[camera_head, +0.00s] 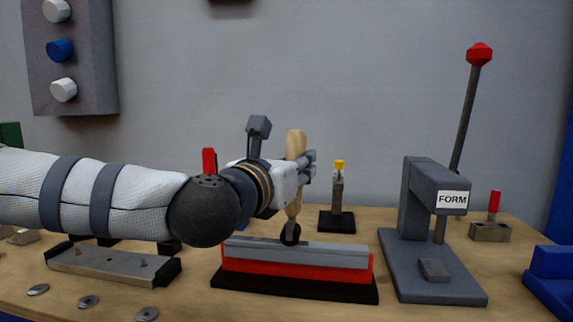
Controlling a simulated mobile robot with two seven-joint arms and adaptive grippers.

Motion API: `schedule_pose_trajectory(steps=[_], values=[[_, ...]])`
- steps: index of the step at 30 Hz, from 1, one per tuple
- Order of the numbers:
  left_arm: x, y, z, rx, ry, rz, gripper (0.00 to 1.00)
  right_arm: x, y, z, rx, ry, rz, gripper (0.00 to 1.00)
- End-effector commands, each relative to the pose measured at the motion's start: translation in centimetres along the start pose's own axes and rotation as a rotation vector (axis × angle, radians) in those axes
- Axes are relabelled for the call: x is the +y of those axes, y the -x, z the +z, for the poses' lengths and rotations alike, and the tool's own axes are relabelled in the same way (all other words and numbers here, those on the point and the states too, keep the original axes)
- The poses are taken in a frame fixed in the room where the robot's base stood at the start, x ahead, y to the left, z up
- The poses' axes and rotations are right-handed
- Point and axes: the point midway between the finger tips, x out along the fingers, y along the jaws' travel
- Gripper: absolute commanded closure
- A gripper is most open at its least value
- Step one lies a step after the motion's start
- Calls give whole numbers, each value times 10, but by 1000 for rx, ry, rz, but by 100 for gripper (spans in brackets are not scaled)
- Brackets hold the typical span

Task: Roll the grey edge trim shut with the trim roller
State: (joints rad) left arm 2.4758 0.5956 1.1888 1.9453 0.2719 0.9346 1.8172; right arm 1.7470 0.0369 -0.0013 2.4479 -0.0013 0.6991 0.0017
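My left gripper (308,164) reaches in from the left and is shut on the trim roller, around its upright wooden handle (295,145). The roller's dark wheel (290,234) points down at the near-middle of the grey edge trim (325,254). The wheel appears to touch the trim's top, though exact contact is hard to tell. The trim lies along the top of a red bar (300,272) on a black base (290,288). Part of the trim's back edge is behind the wheel. My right gripper is not in view.
A grey press marked FORM (437,255) with a red-knobbed lever (479,54) stands right of the trim. A yellow-topped post (338,190) stands behind it. A metal plate fixture (112,263) and several washers (88,302) lie left. A blue block (550,283) sits far right.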

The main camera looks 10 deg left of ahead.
Motion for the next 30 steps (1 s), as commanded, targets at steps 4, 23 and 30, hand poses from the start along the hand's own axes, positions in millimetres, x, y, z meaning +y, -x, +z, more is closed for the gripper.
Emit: schedule_pose_trajectory(steps=[4, 23, 30], values=[[-4, -1, -2, 4, 1, -4, 100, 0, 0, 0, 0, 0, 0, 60], [-27, -7, 1, -2, 0, 1, 100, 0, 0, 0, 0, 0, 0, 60], [-26, -7, -2, -2, 0, 1, 100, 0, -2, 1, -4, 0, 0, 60]])
